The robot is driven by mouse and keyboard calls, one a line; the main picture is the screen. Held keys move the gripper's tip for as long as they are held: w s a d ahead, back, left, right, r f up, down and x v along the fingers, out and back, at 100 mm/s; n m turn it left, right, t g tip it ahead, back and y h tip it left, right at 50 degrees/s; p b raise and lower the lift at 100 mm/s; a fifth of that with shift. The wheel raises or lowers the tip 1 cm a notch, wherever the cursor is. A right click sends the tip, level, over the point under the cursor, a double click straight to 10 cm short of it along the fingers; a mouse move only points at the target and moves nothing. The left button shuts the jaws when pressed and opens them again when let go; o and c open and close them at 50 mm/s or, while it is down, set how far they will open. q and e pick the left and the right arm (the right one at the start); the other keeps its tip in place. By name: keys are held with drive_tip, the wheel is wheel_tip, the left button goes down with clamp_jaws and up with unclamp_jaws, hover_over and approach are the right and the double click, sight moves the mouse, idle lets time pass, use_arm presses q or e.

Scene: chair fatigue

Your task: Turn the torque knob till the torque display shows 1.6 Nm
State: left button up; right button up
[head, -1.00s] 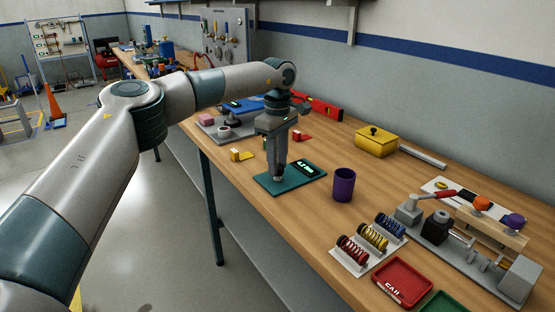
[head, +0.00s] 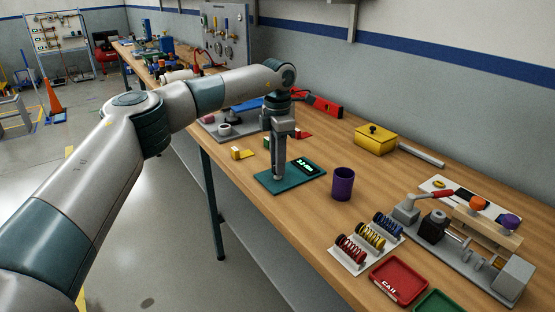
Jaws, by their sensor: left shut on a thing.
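A flat teal plate (head: 268,183) lies on the wooden bench and carries the torque display (head: 306,168), a small black panel with green digits. The digits are too small to read with certainty. My left gripper (head: 277,176) points straight down onto the left part of the plate. It is shut on the torque knob, which its fingers almost entirely hide. My right gripper is out of view.
A purple cup (head: 342,184) stands just right of the plate. Small yellow blocks (head: 241,153) lie to its left. A spring rack (head: 365,240), a red tray (head: 399,280) and a grey fixture (head: 480,262) fill the front right. A yellow box (head: 375,140) stands behind.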

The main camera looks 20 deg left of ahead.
use_arm(q)
drive_tip(key=n, duration=0.4)
drive_tip(key=shift+n, duration=0.3)
drive_tip(key=n, duration=0.6)
drive_tip(key=o, duration=1.1)
drive_tip(key=shift+c, duration=0.2)
drive_tip(key=shift+r, duration=0.15)
